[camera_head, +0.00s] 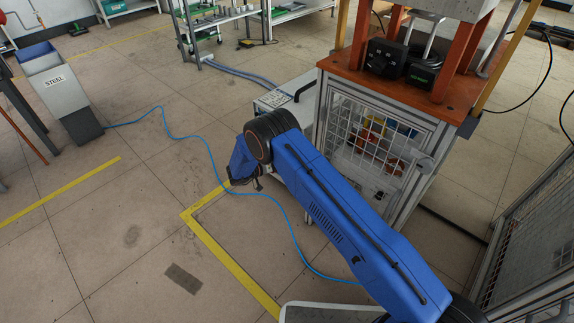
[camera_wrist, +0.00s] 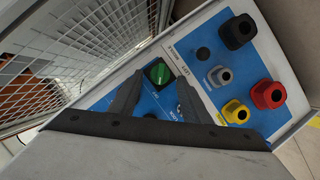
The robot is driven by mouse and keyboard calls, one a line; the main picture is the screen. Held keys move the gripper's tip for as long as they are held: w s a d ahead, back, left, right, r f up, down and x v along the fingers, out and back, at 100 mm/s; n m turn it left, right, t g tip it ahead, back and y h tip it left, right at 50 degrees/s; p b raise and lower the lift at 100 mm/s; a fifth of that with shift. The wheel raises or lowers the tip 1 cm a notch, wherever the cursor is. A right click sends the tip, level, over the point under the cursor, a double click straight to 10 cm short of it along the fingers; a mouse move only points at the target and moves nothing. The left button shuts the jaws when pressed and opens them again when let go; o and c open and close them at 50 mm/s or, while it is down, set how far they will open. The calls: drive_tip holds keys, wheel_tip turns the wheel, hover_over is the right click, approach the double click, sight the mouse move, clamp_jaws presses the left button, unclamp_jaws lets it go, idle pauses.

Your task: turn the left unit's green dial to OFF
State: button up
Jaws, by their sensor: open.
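The green dial (camera_wrist: 158,72) sits on a blue and white panel (camera_wrist: 190,25) in the wrist view. A pale bar runs across its face; the wording around it is too small to read. My gripper (camera_wrist: 159,84) is open, with one dark finger on each side below the dial in the picture. The dial shows in the gap near the fingertips; I cannot tell whether they touch it. In the head view my blue wrist (camera_head: 243,160) is beside the white unit (camera_head: 272,99) at the cage's left, and the dial is hidden there.
Black (camera_wrist: 238,32), grey (camera_wrist: 219,76), yellow (camera_wrist: 235,112) and red (camera_wrist: 268,94) connectors stick out of the panel. A wire mesh (camera_wrist: 75,50) stands close at left. In the head view, a blue cable (camera_head: 205,150) crosses open floor left of my arm.

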drive_tip(key=v, duration=1.7)
